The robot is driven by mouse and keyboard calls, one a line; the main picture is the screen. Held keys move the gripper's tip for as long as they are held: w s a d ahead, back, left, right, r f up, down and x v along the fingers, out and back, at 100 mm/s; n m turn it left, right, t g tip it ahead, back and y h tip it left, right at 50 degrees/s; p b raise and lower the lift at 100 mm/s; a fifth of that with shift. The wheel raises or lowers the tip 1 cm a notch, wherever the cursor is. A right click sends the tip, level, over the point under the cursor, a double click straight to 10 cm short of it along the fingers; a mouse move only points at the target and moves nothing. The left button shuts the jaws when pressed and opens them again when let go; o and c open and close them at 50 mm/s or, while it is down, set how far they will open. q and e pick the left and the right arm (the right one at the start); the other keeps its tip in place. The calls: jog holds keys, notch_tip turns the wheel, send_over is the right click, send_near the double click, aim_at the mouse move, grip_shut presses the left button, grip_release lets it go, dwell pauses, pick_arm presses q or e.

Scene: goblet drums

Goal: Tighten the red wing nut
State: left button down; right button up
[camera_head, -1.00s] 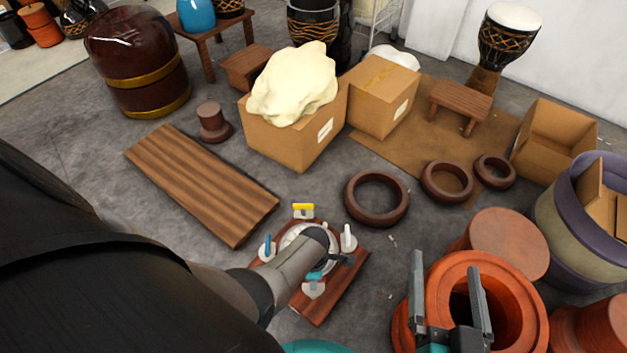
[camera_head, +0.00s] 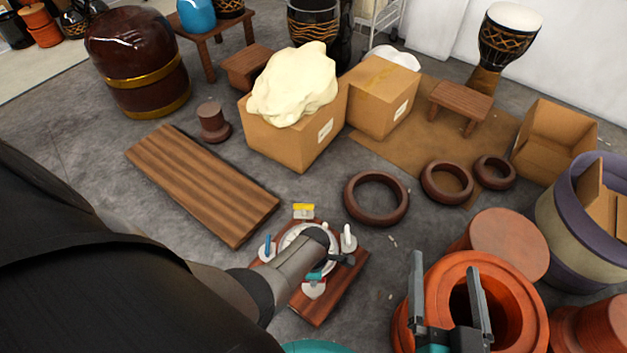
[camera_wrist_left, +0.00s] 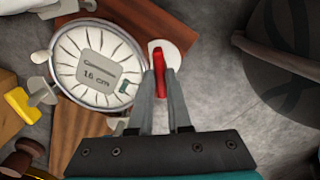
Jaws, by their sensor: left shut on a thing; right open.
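The red wing nut (camera_wrist_left: 159,60) shows in the left wrist view, standing on a white round pad (camera_wrist_left: 172,50) beside the round drumhead labelled 16 cm (camera_wrist_left: 98,68). My left gripper (camera_wrist_left: 160,84) is shut on it, a finger on each side. In the head view, my left wrist covers much of the drumhead and hides the red wing nut. The wooden board (camera_head: 325,300) under it also carries a yellow wing nut (camera_head: 303,209), a blue one (camera_head: 267,247), a white one (camera_head: 348,235) and a teal one (camera_head: 314,276). My right gripper (camera_head: 446,264) is open and empty above an orange drum.
The orange drum (camera_head: 524,300) stands at lower right, beside a purple-rimmed tub (camera_head: 560,220). Dark rings (camera_head: 376,199) lie behind the board. A striped plank (camera_head: 200,185) lies to the left, and cardboard boxes (camera_head: 295,147) stand behind.

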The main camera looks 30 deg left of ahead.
pick_arm(q)
jog(key=shift+m, duration=0.4)
pick_arm(e)
jog(key=shift+f, duration=0.15)
pick_arm(q)
jog(key=shift+m, duration=0.6)
jog(key=m+p, duration=0.1)
jog(key=m, duration=1)
jog(key=shift+m+p, duration=0.3)
jog(key=m, duration=0.2)
jog(key=shift+m, duration=0.4)
jog(key=m, duration=0.4)
jog(key=shift+m, duration=0.3)
jog(key=m, duration=0.6)
pick_arm(e)
jog(key=d+g, duration=0.1)
jog(key=d+f+g+h, duration=0.1)
jog(key=g, duration=0.1)
jog(key=shift+w+d+f+n+h, duration=0.15)
jog(key=shift+w+f+n+h, duration=0.15)
jog(key=shift+w, duration=0.1)
pick_arm(q)
jog(key=shift+m, duration=0.3)
